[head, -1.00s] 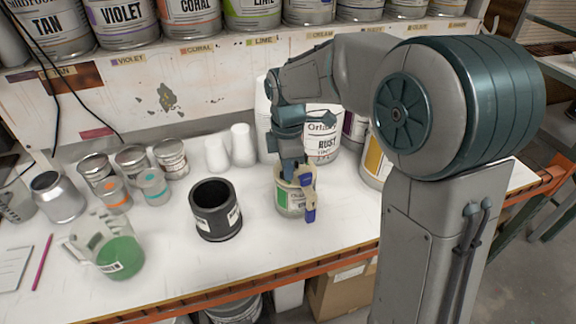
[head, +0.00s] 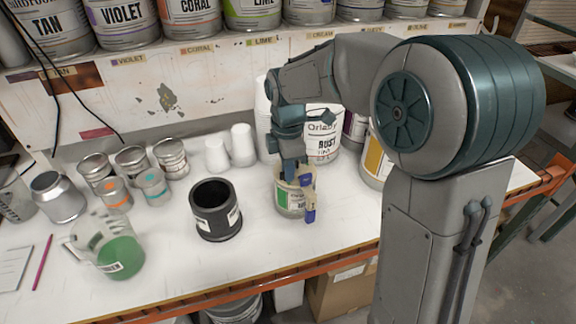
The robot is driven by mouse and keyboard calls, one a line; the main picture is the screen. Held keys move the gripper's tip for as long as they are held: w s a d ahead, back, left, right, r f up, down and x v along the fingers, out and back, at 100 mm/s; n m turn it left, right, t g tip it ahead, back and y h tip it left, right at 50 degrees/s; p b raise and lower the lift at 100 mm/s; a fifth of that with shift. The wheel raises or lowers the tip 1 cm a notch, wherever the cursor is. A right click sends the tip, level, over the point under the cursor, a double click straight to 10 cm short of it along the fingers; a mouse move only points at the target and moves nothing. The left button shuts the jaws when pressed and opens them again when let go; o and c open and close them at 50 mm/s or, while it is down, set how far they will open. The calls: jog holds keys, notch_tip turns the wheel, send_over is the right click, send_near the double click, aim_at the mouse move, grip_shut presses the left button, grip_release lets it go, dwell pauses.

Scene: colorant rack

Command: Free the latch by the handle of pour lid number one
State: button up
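A can with a green and white label (head: 291,199) stands on the white bench, with a beige pour lid on top (head: 303,179). A blue latch or handle part (head: 310,212) hangs at the lid's front right side. My gripper (head: 290,172) points down at the top of this can, at or just above the lid. Its fingertips are small and partly hidden against the lid, so I cannot tell whether they are open or touching the handle. No lid number is readable.
A black cylinder (head: 215,209) stands left of the can. A jug of green liquid (head: 108,245), several small tins and white bottles (head: 243,146) stand further left and behind. The bench front is clear.

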jog(key=shift+r, duration=0.1)
notch_tip(320, 180, up, 14)
jog(key=shift+b, duration=0.45)
jog(key=shift+f, duration=0.2)
jog(key=s+d+f+m+t, duration=0.1)
jog(key=s+d+f+m, duration=0.4)
jog(key=s+m, duration=0.4)
jog(key=s+d+f+m+t, duration=0.2)
jog(key=s+d+f+m, duration=0.3)
jog(key=s+d+m, duration=0.3)
jog(key=s+m, duration=0.2)
jog(key=m, duration=0.1)
jog(key=shift+s+f+m, duration=0.25)
jog(key=shift+f+m, duration=0.15)
jog(key=shift+d, duration=0.1)
